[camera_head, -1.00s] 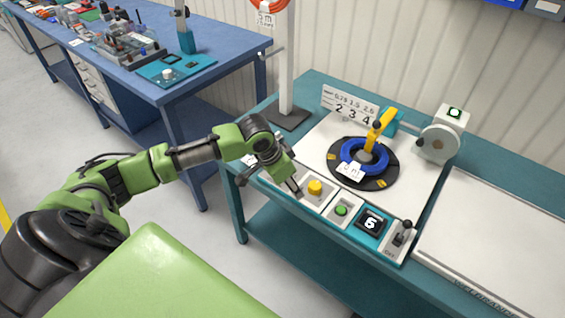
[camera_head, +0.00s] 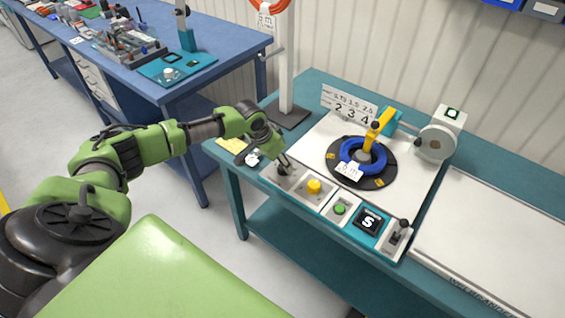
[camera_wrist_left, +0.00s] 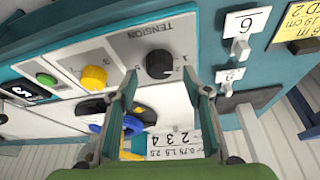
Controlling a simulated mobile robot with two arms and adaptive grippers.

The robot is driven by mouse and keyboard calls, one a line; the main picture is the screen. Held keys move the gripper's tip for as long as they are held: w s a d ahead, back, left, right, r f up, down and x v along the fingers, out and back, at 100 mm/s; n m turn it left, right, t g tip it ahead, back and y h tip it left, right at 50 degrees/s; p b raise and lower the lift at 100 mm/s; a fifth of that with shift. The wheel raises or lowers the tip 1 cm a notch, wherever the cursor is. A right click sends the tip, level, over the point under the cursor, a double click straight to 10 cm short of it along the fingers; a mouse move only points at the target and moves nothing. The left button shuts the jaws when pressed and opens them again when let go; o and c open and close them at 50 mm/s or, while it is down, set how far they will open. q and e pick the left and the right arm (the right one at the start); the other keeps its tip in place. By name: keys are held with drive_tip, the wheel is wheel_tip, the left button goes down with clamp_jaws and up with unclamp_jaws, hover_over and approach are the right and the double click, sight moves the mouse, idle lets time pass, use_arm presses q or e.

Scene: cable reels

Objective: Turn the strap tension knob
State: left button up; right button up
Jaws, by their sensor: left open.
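The strap tension knob (camera_wrist_left: 160,64) is a black round knob on a grey panel printed TENSION, with a number scale around it. In the head view it is mostly hidden by my gripper at the left end of the control row. My left gripper (camera_head: 284,162) is open, pointing down at this knob. In the left wrist view its two fingertips (camera_wrist_left: 161,76) lie on either side of the knob's lower part in the picture. I cannot tell whether they touch it. My right gripper is not in view.
Beside the knob are a yellow knob (camera_head: 314,186), a green button (camera_head: 339,209), a display (camera_head: 369,220) and a lever switch (camera_head: 399,234). Behind stands a turntable (camera_head: 384,170) with a blue cable coil (camera_head: 349,163) under a yellow arm (camera_head: 378,126). A post (camera_head: 286,60) rises behind the gripper.

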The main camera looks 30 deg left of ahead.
use_arm(q)
drive_tip(key=shift+x, duration=1.35)
drive_tip(key=shift+c, duration=0.5)
drive_tip(key=c, duration=1)
drive_tip(key=m+b, duration=0.2)
drive_tip(key=m+h+b, duration=0.1)
drive_tip(key=m+b, duration=0.1)
drive_tip(key=shift+w+a+f+g+h, duration=0.1)
drive_tip(key=shift+f+g+h, duration=0.1)
drive_tip(key=shift+g+h, duration=0.1)
drive_tip(key=shift+r+m+g+h+b, duration=0.1)
drive_tip(key=shift+m+g+h+b, duration=0.15)
drive_tip(key=shift+m+b, duration=0.65)
drive_tip(key=shift+r+m+g+h+b, duration=0.15)
drive_tip(key=shift+m+g+b, duration=0.1)
drive_tip(key=shift+m+b, duration=0.65)
drive_tip(key=shift+a, duration=0.1)
